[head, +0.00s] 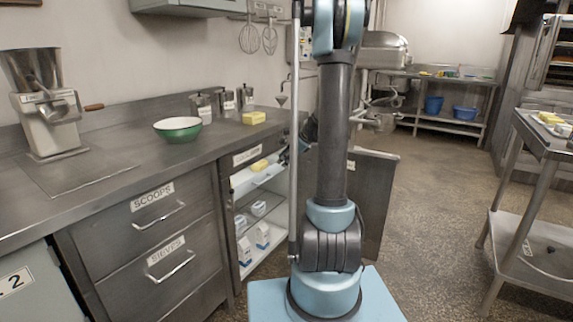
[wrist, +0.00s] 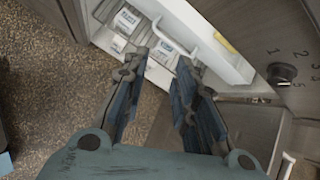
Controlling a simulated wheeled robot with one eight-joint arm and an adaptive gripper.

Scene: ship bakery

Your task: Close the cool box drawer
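The cool box (head: 247,154) is the cabinet under the counter, with its door (head: 374,200) swung open. Its white drawer (head: 247,187) is near the top and looks pulled out, with a yellow block (head: 259,165) in it. In the wrist view the white drawer front (wrist: 222,63) and its bar handle (wrist: 176,38) lie ahead of the fingertips. My gripper (wrist: 160,66) is open and empty, with its fingers apart. I cannot tell whether a fingertip touches the drawer. In the head view my arm mostly hides the gripper.
Cartons (head: 262,236) stand on the lower shelves. Closed drawers labelled SCOOPS (head: 152,197) and SIEVES (head: 166,250) are at left. A green bowl (head: 178,129) and a yellow block (head: 254,118) are on the counter. A metal table (head: 536,262) stands at right; floor between is clear.

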